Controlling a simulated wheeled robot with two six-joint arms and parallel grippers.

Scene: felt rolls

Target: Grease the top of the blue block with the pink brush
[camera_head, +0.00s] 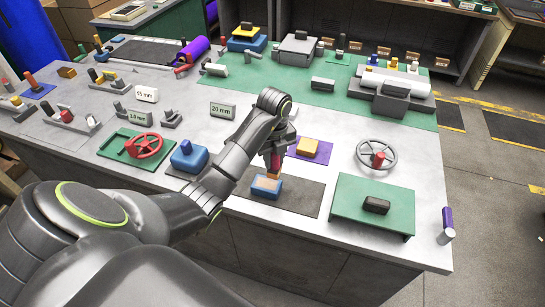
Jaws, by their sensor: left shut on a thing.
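The blue block (267,192) lies on a dark mat near the front edge of the table, with a tan patch on its top. My left gripper (277,150) points down just behind and above it, shut on the pink brush (276,163). The brush is upright, with its orange-tan lower end at the back part of the block's top. I cannot tell whether it touches. The gripper hides the upper part of the brush. My right gripper is not in view.
A yellow block (307,147) on a purple sheet lies behind right. A green stand (373,215) with a black piece is at the right, and a grey handwheel (377,155) behind it.

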